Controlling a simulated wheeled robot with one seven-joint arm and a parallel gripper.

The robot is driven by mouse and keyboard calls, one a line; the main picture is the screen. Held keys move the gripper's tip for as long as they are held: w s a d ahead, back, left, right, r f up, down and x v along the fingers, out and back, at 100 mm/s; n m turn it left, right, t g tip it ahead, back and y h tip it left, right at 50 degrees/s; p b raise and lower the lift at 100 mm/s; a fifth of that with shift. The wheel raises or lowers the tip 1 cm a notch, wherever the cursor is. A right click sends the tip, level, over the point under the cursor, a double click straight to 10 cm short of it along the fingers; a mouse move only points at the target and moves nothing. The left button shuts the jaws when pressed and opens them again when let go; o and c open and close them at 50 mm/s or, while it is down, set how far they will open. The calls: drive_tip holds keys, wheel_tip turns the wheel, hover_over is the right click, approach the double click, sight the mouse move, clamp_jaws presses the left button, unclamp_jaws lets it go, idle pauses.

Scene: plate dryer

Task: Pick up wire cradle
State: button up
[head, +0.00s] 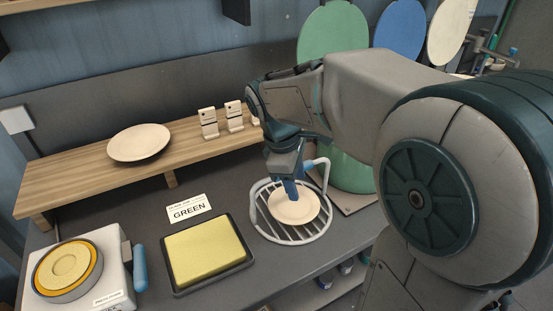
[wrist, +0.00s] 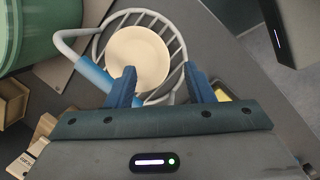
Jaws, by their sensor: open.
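The wire cradle (head: 254,217) is a round grey wire basket on the dark counter. It holds a cream plate (head: 294,206). Its raised grey handle has a blue grip, clearest in the wrist view (wrist: 93,73). The cradle's wire rim also shows in the wrist view (wrist: 178,47). My gripper (head: 290,188) is above the cradle, pointing down. In the wrist view my gripper (wrist: 160,70) has its two blue fingers apart, with the plate seen between them. The grip runs across near the left finger, which hides part of it. I cannot tell whether they touch.
A yellow sponge pad in a black tray (head: 208,254) lies left of the cradle. A "GREEN" card (head: 187,209) is behind it. A white device with a round yellow top (head: 68,269) stands far left. A wooden shelf (head: 85,174) holds another plate (head: 139,142). A green drum (head: 347,172) stands close behind the cradle.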

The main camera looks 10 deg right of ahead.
drive_tip(key=w+a+r+n+h+p, duration=0.2)
drive_tip(key=w+a+r+n+p, duration=0.1)
drive_tip(key=w+r+n+p, duration=0.5)
drive_tip(key=shift+n+g, duration=0.3)
drive_tip(key=shift+n, duration=0.4)
drive_tip(key=x, duration=0.3)
drive_tip(key=w+b+x, duration=0.1)
drive_tip(key=x, duration=0.2)
drive_tip(key=w+b+x, duration=0.1)
drive_tip(key=x, duration=0.2)
drive_tip(key=shift+a+f, duration=0.15)
drive_tip(key=shift+f, duration=0.1)
drive_tip(key=x, duration=0.2)
drive_tip(key=p+x, duration=0.1)
drive_tip(key=x, duration=0.2)
drive_tip(key=shift+s+a+f, duration=0.1)
drive_tip(key=shift+s, duration=0.15)
drive_tip(key=shift+f, duration=0.25)
clamp_jaws()
